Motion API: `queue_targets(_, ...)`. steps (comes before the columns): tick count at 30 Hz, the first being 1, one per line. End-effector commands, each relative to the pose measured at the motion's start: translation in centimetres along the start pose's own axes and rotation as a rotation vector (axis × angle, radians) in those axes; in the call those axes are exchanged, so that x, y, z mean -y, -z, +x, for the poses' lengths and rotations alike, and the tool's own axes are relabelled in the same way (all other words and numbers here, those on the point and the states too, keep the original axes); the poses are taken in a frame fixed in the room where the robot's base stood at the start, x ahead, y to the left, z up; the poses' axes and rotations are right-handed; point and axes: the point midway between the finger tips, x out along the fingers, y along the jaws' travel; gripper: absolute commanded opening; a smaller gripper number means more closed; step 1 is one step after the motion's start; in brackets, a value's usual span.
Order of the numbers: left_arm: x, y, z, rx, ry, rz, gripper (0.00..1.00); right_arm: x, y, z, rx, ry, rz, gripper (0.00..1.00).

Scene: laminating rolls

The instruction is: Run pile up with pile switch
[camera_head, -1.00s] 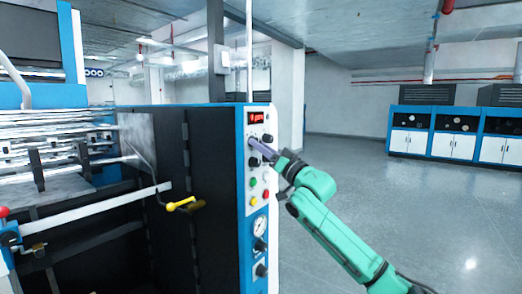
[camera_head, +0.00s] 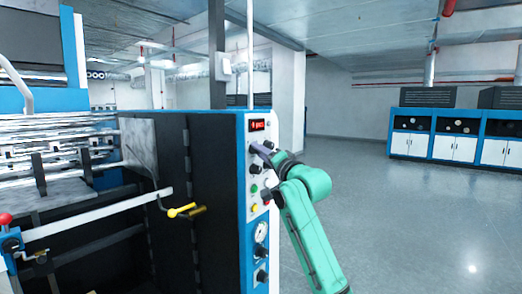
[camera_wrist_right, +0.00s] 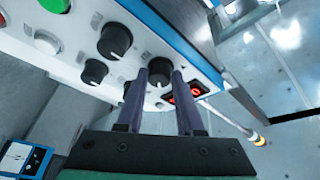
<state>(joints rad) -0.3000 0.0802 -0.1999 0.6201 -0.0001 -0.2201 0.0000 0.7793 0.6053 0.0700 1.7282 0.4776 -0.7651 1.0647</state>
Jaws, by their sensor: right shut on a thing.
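The control panel (camera_head: 258,180) is on the end of the blue and white machine. It has a red-lit display (camera_head: 257,125), which also shows in the wrist view (camera_wrist_right: 183,95), above black knobs and coloured buttons. My right gripper (camera_head: 256,147) is at the upper part of the panel, just under the display. In the wrist view its two dark fingers (camera_wrist_right: 160,77) are on either side of a black knob (camera_wrist_right: 160,68) and shut on it. Two more black knobs, one (camera_wrist_right: 115,40) and another (camera_wrist_right: 95,72), are left of the fingers. Labels are unreadable. My left gripper is out of view.
A yellow-handled crank (camera_head: 182,210) sticks out of the machine's front, left of the panel. A pressure gauge (camera_head: 261,231) is low on the panel. Blue and white cabinets (camera_head: 455,135) stand far right. The grey floor (camera_head: 410,220) between is clear.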

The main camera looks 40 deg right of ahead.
Motion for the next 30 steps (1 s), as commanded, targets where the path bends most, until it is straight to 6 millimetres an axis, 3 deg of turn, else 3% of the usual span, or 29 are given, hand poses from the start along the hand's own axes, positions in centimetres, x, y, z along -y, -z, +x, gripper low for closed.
queue_targets(15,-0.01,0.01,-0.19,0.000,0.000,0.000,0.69,0.07,0.12,-0.03,-0.002,-0.007,0.020,0.00)
queue_targets(16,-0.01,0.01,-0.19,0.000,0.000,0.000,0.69,0.08,0.12,-0.03,-0.002,-0.007,0.020,0.48)
queue_targets(18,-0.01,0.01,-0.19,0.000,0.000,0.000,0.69,0.08,0.12,-0.03,-0.001,-0.007,0.020,0.66)
queue_targets(30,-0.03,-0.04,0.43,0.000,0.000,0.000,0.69,-0.15,-0.05,-0.78,-0.001,-0.007,0.019,0.66)
